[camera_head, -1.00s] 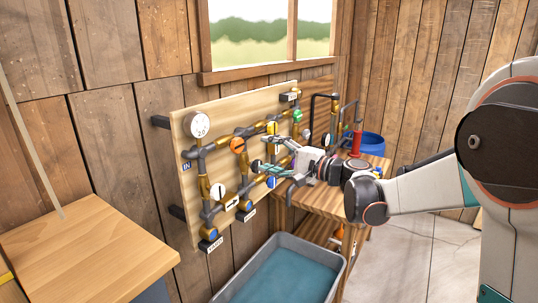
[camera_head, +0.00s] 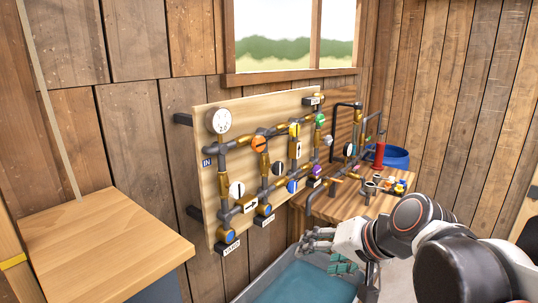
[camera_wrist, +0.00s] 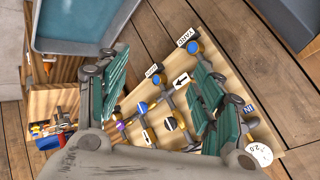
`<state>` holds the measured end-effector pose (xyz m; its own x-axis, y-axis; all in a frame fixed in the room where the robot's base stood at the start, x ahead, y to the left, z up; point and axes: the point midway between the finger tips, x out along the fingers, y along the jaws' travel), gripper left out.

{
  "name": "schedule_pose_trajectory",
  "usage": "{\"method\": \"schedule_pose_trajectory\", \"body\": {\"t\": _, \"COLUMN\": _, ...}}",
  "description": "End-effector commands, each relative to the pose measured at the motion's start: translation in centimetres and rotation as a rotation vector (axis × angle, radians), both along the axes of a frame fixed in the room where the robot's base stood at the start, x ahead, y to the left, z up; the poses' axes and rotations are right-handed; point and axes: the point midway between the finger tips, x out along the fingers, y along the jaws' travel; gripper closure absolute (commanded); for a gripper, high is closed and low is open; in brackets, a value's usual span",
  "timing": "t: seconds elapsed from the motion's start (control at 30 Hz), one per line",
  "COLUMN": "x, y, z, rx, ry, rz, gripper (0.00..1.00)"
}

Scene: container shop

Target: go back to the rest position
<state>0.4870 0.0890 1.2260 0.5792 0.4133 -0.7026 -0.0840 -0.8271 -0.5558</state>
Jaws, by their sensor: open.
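My gripper (camera_head: 326,253) is open and empty in the head view, low over the grey water basin (camera_head: 240,296). In the wrist view its two green-padded fingers (camera_wrist: 162,88) stand wide apart, with nothing between them. The pipe board (camera_head: 213,130) is on the wall behind, apart from my gripper. It carries brass and grey pipes, a round white gauge (camera_head: 220,121) and several coloured valve knobs, and it also shows in the wrist view (camera_wrist: 262,130).
A light wooden worktop (camera_head: 95,245) is at the left. A window (camera_head: 275,45) is above the board.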

Motion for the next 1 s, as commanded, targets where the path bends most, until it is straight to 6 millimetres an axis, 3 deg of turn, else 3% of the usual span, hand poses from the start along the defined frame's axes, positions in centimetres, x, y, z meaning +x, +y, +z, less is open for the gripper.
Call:
{"method": "schedule_pose_trajectory", "body": {"t": 0.03, "x": -1.8, "y": -0.8, "z": -1.4, "rx": -0.065, "ry": -0.003, "rz": 0.009, "gripper": 0.39}}
{"method": "schedule_pose_trajectory", "body": {"t": 0.2, "x": -6.7, "y": -4.0, "z": -5.0, "rx": -0.293, "ry": -0.013, "rz": 0.040, "gripper": 0.39}}
{"method": "schedule_pose_trajectory", "body": {"t": 0.4, "x": -10.7, "y": -7.4, "z": -7.9, "rx": -0.503, "ry": -0.021, "rz": 0.068, "gripper": 0.39}}
{"method": "schedule_pose_trajectory", "body": {"t": 0.6, "x": -12.1, "y": -8.8, "z": -8.9, "rx": -0.588, "ry": -0.025, "rz": 0.081, "gripper": 0.39}}
{"method": "schedule_pose_trajectory", "body": {"t": 1.0, "x": -12.1, "y": -8.9, "z": -8.8, "rx": -0.593, "ry": -0.025, "rz": 0.082, "gripper": 0.39}}
